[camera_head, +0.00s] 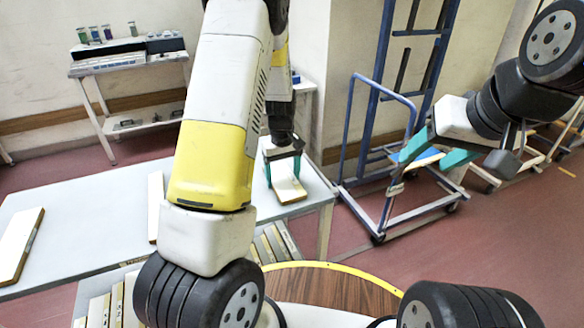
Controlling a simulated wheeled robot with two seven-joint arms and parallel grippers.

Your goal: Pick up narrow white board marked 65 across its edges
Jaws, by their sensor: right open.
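A narrow white board (289,190) lies on the grey table near its right end, with its near part showing. My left gripper (284,171) points down over this board, with one teal finger on each side of its long edges. I cannot tell whether the fingers touch it or are apart from it. No number 65 is readable on any board. My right gripper (436,157) is open and empty, held in the air to the right, in front of the blue cart.
The grey table (85,222) also holds a white board (19,243) at far left and another (155,205) partly hidden by my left arm. Several boards (275,242) stand in a rack near the front. A blue-framed cart (360,200) stands right of the table.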

